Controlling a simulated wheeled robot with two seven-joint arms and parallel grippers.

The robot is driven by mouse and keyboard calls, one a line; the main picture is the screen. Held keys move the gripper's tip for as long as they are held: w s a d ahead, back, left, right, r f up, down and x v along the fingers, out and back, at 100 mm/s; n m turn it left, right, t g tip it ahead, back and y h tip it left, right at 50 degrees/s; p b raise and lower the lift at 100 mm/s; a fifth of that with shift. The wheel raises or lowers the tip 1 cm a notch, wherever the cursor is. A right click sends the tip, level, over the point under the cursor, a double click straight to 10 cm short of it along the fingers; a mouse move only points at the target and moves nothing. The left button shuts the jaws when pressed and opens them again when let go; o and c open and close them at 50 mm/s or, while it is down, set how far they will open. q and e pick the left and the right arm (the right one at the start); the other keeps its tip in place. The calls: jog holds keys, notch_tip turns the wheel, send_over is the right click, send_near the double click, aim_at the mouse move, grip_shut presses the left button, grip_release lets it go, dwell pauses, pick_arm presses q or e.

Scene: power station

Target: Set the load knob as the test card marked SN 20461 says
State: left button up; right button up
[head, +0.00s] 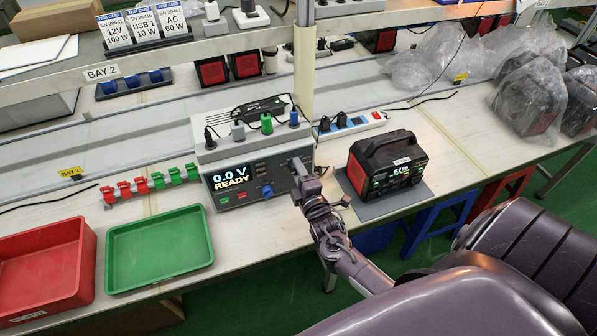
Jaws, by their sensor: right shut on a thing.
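The tester (232,178) stands on the bench, its display (230,174) reading 0.0 V READY. A blue knob (267,191) is on its front panel; its pointer is too small to read. The right-hand test card (175,24) seems to read SN 20461, AC, 60 W. The other cards read SN 20641, 12V, 100 W (115,30) and SN 20416, USB 1, 10 W (145,27). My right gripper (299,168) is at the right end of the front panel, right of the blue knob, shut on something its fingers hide. My left gripper is out of view.
A black and red power station (384,165) stands on a grey mat just right of my right gripper. A green tray (158,248) and a red bin (40,265) are at the left. Several plugs (266,123) stand on top of the tester. Bagged units (530,95) are at the far right.

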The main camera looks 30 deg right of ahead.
jog(key=m, duration=2.3)
jog(key=shift+p, duration=0.35)
jog(key=shift+f+m, duration=0.1)
jog(key=shift+m, duration=0.2)
jog(key=o, duration=1)
jog(key=b+v, duration=0.1)
jog(key=v, duration=0.7)
jog(key=shift+b, duration=0.3)
